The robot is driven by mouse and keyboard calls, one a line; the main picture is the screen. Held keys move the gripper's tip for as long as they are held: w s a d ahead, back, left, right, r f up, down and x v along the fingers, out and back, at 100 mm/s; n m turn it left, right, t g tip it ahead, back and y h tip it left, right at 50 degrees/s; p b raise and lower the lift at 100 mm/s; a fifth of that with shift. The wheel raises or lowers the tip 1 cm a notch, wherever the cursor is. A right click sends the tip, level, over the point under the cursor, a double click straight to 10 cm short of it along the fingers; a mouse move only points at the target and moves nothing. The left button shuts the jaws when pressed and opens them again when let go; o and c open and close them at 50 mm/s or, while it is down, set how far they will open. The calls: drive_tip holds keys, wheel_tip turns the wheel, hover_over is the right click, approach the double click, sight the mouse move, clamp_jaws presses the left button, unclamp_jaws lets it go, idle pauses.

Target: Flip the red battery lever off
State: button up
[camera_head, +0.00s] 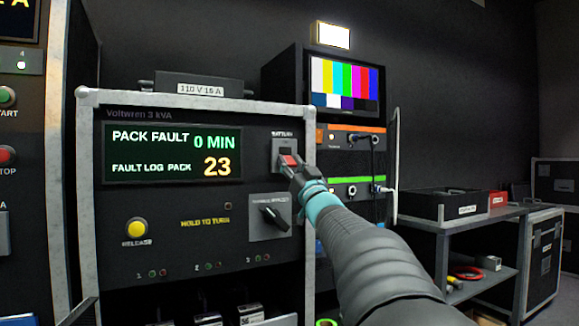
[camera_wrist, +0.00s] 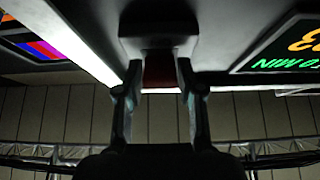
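The red battery lever (camera_head: 289,160) sits on a small pale switch plate (camera_head: 278,147) at the upper right of the power unit's front panel. In the head view it sticks out low on the plate, just above my fingertips. My gripper (camera_head: 294,174) is right at the lever, coming from the lower right. In the wrist view, the dark red lever (camera_wrist: 159,72) lies between my two fingers (camera_wrist: 158,78), one on each side. The fingers are apart, with what looks like a narrow gap on each side of the lever; contact is hard to tell.
The panel has a lit display (camera_head: 172,153), a yellow release button (camera_head: 136,229) and a black rotary knob (camera_head: 270,215) close below the lever. A monitor rack (camera_head: 345,85) stands behind to the right. A shelf table (camera_head: 460,219) is further right.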

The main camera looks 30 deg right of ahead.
drive_tip(key=shift+o, duration=1)
drive_tip(key=shift+s+f, duration=0.1)
drive_tip(key=v, duration=1.1)
drive_tip(key=shift+s, duration=0.4)
drive_tip(key=shift+f, duration=0.15)
